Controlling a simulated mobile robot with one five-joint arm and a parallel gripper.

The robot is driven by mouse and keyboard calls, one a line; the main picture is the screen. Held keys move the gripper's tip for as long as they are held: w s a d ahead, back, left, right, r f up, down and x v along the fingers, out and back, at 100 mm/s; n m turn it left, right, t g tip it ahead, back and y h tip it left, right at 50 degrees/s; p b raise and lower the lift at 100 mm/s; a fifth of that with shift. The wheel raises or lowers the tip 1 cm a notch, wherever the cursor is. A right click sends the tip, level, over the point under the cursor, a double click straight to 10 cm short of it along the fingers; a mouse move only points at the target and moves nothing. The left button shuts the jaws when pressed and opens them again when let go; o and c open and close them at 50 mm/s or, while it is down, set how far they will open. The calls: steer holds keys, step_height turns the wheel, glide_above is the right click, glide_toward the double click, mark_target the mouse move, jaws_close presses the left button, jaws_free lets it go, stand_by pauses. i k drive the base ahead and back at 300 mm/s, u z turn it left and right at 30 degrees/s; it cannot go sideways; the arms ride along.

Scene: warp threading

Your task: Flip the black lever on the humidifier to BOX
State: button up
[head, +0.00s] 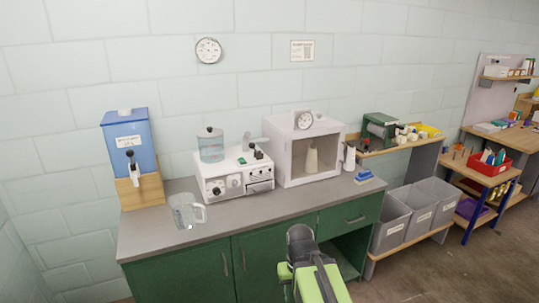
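The humidifier (217,188) is a white unit on the grey counter, with a clear blue-tinted water tank (210,146) on its top left. Small black parts (258,154) stand on its top right; the black lever is probably among them, but its position and any BOX label are too small to read. A round dial and dark controls show on its front. The dark end of my green arm (300,238) is low in the picture, in front of the counter and well apart from the humidifier. I cannot make out its fingers.
A white open-front cabinet (281,150) with a cone inside stands right of the humidifier. A clear jug (185,211) and a blue water dispenser (131,141) stand to its left. The counter's front strip (240,212) is clear. Grey bins (390,225) stand further right.

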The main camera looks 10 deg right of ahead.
mark_target(252, 146)
steer(key=k, duration=0.6)
steer(key=u, duration=0.15)
steer(key=i, duration=0.95)
steer(key=u, duration=0.55)
steer(key=k, duration=0.4)
steer(key=u, duration=0.45)
steer(key=i, duration=0.5)
steer(key=u, duration=0.05)
